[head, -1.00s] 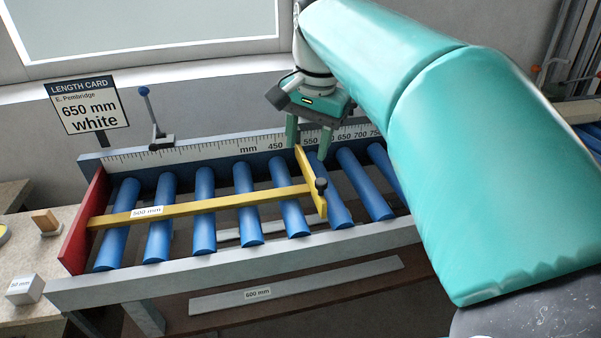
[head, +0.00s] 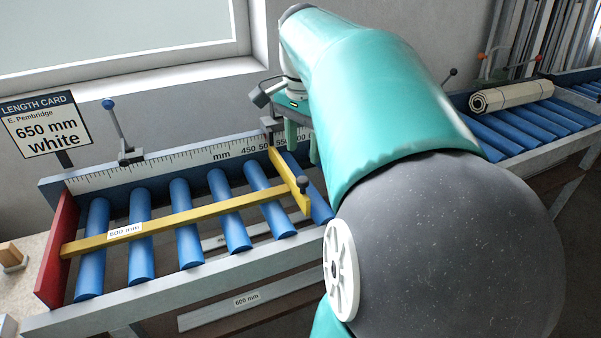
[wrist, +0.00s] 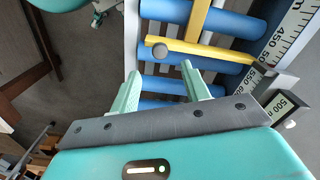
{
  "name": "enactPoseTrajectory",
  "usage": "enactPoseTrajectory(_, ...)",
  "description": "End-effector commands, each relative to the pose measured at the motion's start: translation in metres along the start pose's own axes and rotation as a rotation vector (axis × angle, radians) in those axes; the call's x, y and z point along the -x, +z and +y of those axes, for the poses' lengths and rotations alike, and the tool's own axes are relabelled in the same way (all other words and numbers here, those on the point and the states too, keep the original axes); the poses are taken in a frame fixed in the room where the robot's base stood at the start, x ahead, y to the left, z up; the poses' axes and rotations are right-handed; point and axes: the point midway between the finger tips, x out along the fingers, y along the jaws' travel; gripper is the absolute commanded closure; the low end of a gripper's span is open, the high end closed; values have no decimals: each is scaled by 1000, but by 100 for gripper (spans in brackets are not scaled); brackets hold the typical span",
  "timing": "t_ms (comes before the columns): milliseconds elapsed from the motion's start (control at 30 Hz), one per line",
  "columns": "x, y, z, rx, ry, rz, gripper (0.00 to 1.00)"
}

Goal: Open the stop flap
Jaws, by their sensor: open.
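The stop flap appears to be the short yellow crosspiece (head: 287,176) with a dark knob (head: 302,183), lying across the blue rollers near the 500 mark. It also shows in the wrist view (wrist: 213,53), with its knob (wrist: 160,51) above the fingertips. A long yellow bar (head: 185,220) labelled 500 mm runs from the red end plate (head: 57,250) to the crosspiece. My gripper (head: 303,138) is at the scale side, just right of the crosspiece. In the wrist view my gripper (wrist: 158,78) is open, with nothing between its fingers. My arm hides the rollers to the right.
A scale rail (head: 160,165) runs along the back, with a blue-knobbed lever (head: 118,130) at left. A grey clamp (head: 271,125) sits by the crosspiece's back end. A length card (head: 45,125) reads 650 mm white. A rolled shutter (head: 510,95) lies on the right conveyor.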

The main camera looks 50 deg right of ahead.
Motion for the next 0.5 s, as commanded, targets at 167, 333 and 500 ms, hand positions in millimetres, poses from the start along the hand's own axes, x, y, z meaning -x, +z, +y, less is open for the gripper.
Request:
enactPoseTrajectory(167, -36, 1, 0, 1, 2, -3, 54)
enactPoseTrajectory(333, -61, 2, -1, 1, 1, -1, 54)
enactPoseTrajectory(500, -72, 3, -2, 0, 0, -1, 54)
